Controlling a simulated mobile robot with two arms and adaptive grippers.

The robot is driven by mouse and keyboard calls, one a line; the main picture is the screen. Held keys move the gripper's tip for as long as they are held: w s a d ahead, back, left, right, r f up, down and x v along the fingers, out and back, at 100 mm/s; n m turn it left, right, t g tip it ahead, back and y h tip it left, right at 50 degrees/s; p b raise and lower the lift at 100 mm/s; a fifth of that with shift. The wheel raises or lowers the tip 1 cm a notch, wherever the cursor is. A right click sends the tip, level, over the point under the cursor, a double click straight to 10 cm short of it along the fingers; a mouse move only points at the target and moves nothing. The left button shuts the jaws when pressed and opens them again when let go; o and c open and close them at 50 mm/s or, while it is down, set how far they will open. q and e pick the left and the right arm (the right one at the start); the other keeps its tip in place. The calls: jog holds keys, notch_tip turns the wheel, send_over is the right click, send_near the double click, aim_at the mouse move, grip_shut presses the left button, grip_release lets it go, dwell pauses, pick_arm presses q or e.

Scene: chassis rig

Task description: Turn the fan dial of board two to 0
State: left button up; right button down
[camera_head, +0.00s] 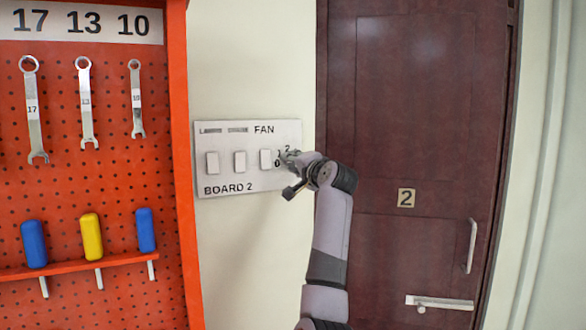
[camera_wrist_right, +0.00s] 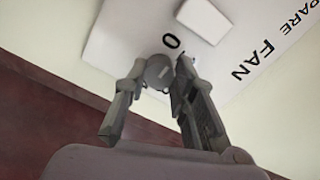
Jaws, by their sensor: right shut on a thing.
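Board two (camera_head: 226,184) is a pale panel on the wall, marked "BOARD 2" and "FAN", with several white rocker switches. Its fan dial (camera_wrist_right: 158,73) is a small grey round knob, seen in the right wrist view near the printed 0. In the head view my gripper mostly hides the dial, with 0, 1 and 2 printed beside it. My right gripper (camera_head: 291,160) is at the panel's right end. In the wrist view its two fingers (camera_wrist_right: 160,68) are shut on the dial, one on each side. I cannot tell where the dial points. My left gripper is not in view.
An orange pegboard (camera_head: 70,190) with spanners and blue and yellow handled tools stands to the left. A dark red door (camera_head: 420,120) marked 2, with a handle (camera_head: 471,246), is to the right. One white switch (camera_head: 265,159) is close beside my gripper.

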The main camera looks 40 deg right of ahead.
jog(key=shift+f+n, duration=0.25)
jog(key=shift+n, duration=0.85)
jog(key=c, duration=1.3)
grip_release()
jog(key=shift+r, duration=0.1)
jog(key=v, duration=1.2)
